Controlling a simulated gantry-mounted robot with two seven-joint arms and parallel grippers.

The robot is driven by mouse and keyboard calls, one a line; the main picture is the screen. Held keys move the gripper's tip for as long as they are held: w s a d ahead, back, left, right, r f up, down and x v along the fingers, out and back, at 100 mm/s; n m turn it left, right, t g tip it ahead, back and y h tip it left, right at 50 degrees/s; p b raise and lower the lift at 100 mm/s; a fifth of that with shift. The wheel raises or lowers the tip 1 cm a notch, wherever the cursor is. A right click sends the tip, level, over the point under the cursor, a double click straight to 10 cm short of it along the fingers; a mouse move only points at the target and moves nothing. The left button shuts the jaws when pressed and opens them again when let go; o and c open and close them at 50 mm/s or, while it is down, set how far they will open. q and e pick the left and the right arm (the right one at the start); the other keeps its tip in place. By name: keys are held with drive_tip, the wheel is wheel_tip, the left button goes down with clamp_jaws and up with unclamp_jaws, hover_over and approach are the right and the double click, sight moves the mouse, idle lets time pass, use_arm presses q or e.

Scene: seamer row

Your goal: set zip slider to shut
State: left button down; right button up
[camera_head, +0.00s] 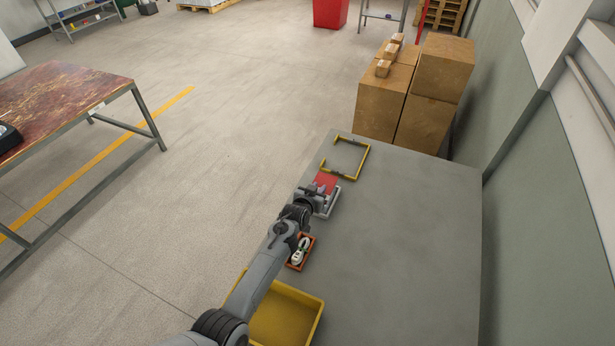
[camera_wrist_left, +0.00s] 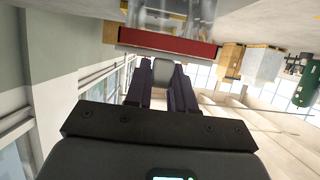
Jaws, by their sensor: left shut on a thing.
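My left gripper (camera_head: 318,190) is at the far left side of the grey table, at a red piece (camera_head: 327,180) in a light grey frame (camera_head: 331,203). In the left wrist view its dark fingers (camera_wrist_left: 161,88) are closed around a small grey block (camera_wrist_left: 162,70), which looks like the zip slider. A red bar (camera_wrist_left: 165,42) lies just beyond the fingertips. The zip's track and how far along it the slider sits are hidden by the gripper. My right gripper is not in view.
A yellow frame (camera_head: 323,170) lies beyond the red piece. An orange tray (camera_head: 293,266) with a white item (camera_head: 300,250) and a yellow bin (camera_head: 318,322) sit nearer along the left edge. The right of the grey table (camera_head: 420,240) is clear. Cardboard boxes (camera_head: 382,105) stand behind it.

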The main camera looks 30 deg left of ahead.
use_arm(q)
drive_tip(key=shift+d, duration=0.1)
drive_tip(key=c, duration=1)
unclamp_jaws()
drive_tip(key=shift+w, duration=0.1)
drive_tip(key=shift+s+d+r, duration=0.1)
drive_tip(key=shift+s+r, duration=0.1)
drive_tip(key=shift+s, duration=0.3)
drive_tip(key=p+v, duration=0.1)
drive_tip(key=v, duration=0.8)
drive_tip(key=shift+s+p, duration=0.35)
drive_tip(key=shift+p, duration=0.05)
drive_tip(key=shift+d, duration=0.1)
